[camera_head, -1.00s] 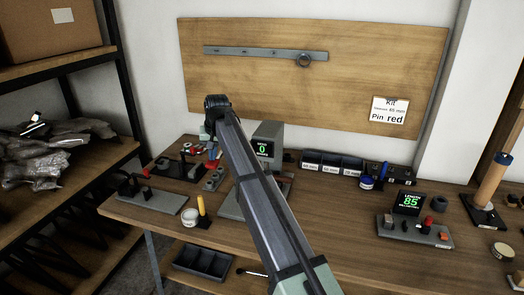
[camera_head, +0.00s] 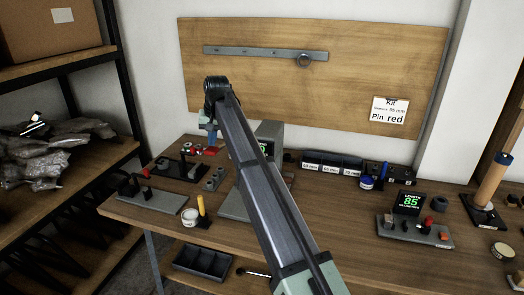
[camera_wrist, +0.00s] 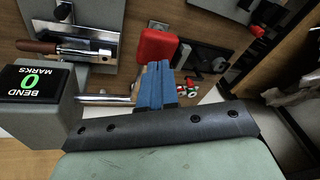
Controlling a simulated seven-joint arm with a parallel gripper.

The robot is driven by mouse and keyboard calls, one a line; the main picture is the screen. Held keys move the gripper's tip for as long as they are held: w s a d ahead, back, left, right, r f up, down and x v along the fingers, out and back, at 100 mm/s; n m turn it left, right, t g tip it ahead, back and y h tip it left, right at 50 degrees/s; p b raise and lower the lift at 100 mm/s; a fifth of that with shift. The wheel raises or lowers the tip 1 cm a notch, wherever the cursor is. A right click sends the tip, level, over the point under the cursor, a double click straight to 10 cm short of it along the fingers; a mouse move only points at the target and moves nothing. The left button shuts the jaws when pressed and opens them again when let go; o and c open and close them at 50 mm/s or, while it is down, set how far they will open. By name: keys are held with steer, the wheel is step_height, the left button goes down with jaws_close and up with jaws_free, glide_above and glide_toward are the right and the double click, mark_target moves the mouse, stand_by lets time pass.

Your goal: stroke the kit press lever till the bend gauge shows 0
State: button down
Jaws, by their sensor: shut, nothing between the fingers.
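The bend gauge (camera_wrist: 32,90) is a dark display on a grey housing at the left of the wrist view, upside down, reading a green 0. My gripper (camera_wrist: 158,70) has blue fingers, shut and empty. In the head view, my gripper (camera_head: 211,146) hangs over the back left of the bench. In the wrist view, a silver bar (camera_wrist: 105,100) runs from the housing toward the fingers; I cannot tell whether it is the press lever or whether they touch. A red block (camera_wrist: 155,45) lies just beyond the fingertips.
A length gauge (camera_head: 410,203) reading 85 stands on the right of the bench (camera_head: 330,235). Labelled bins (camera_head: 333,162) line the back.

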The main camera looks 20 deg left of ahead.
step_height(320, 180, up, 6)
steer(key=w, duration=0.1)
steer(key=shift+w, duration=0.35)
steer(key=shift+f, duration=0.15)
stand_by(0.6)
